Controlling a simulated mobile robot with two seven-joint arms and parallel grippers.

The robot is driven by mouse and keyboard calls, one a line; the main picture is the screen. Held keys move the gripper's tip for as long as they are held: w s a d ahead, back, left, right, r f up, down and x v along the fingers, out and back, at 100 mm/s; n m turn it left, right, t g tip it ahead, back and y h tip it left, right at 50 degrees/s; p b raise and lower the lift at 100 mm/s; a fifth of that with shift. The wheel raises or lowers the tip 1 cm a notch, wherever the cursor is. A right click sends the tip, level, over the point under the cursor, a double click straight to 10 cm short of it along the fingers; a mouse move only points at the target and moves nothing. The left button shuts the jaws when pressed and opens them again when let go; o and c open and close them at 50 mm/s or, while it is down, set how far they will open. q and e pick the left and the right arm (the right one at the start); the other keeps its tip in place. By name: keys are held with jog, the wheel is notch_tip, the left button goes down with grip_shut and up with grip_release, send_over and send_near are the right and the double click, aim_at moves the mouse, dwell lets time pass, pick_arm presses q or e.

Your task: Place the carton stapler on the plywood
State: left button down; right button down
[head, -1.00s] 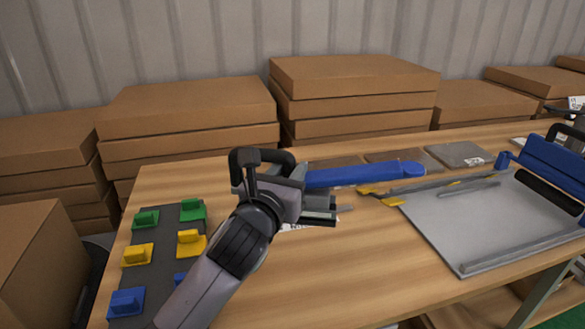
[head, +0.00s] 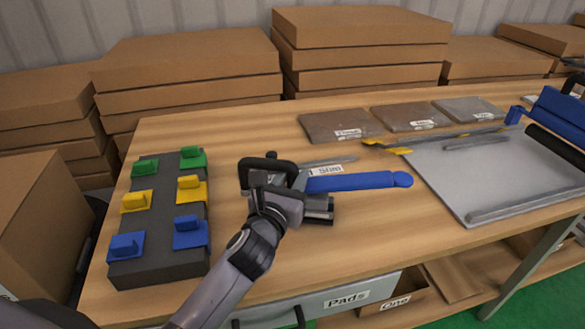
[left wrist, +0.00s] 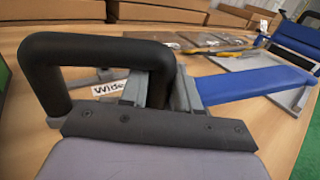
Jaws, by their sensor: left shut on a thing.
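The carton stapler has a long blue arm (head: 350,182), a grey body and a black loop handle (head: 266,163). My left gripper (head: 292,198) is shut on it above the middle of the table; I cannot tell the height. In the left wrist view the black loop (left wrist: 90,50) stands left of the fingers (left wrist: 148,88) and the blue arm (left wrist: 255,82) reaches right. Three flat boards lie behind it at the table's back: a brown one (head: 325,123), another brown one (head: 395,115) and a greyer one (head: 462,106). I cannot read which label says plywood. My right gripper is out of view.
A dark block (head: 150,263) with green, yellow and blue clips stands on the left. A grey-plated machine (head: 475,185) with a blue bar (head: 560,115) stands on the right. Cartons (head: 360,50) are stacked behind. Bare tabletop (head: 300,270) lies in front.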

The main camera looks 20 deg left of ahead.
pick_arm(q)
jog(key=c, duration=1.2)
grip_release()
jog(key=shift+f, duration=0.45)
jog(key=shift+c, duration=0.2)
jog(key=o, duration=0.4)
jog(key=shift+r, duration=0.2)
jog(key=s, duration=1)
jog(key=shift+s, duration=1.05)
